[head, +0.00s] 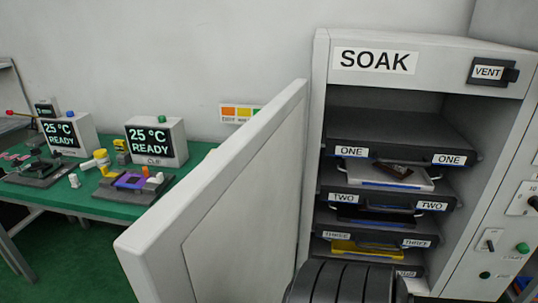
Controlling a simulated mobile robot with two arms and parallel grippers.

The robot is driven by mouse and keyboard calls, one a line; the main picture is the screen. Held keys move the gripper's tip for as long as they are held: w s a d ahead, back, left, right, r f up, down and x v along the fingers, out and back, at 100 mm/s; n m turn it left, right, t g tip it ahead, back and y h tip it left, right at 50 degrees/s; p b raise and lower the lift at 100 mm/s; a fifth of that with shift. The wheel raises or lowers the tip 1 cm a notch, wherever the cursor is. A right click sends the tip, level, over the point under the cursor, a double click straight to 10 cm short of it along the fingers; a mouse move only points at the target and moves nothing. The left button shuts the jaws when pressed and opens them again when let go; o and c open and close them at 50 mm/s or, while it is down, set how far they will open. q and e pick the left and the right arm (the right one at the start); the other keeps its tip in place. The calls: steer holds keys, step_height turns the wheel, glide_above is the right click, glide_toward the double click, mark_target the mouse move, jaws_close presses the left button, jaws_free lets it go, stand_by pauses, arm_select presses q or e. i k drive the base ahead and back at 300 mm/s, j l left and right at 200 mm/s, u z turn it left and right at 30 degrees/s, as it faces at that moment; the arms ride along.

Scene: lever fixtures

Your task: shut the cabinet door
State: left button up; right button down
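The cabinet labelled SOAK (420,50) stands on the right. Its pale door (235,215) stands wide open, swung out toward me from the cabinet's left side. The door's top edge runs from the cabinet down to the lower left. The bottom of the door is cut off by the picture edge. No gripper fingers show in the head view. A dark ribbed rounded part at the bottom, in front of the lowest shelves, seems to be mine, but I cannot tell which part.
Inside the cabinet are labelled shelves (400,142) holding several flat items, including a yellow one (365,248). A VENT fitting (488,72) is at upper right, with a knob panel (505,240) below. A green-topped bench (95,204) with two 25 °C READY displays (155,140) stands left, behind the door.

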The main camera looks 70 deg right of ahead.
mark_target(226, 232)
steer(key=i+z, duration=0.15)
steer(key=z, duration=0.3)
steer(key=i+j+z, duration=0.15)
steer(key=z, duration=0.3)
steer(key=i+j+z, duration=0.1)
steer(key=z, duration=0.35)
steer(key=i+j+z, duration=0.1)
steer(key=j+z, duration=0.15)
steer(key=z, duration=0.2)
steer(key=i+j+z, duration=0.15)
steer(key=z, duration=0.3)
steer(key=j+z, duration=0.3)
steer(key=z, duration=0.15)
steer(key=i+j+z, duration=0.1)
steer(key=j+z, duration=0.5)
steer(key=z, duration=0.25)
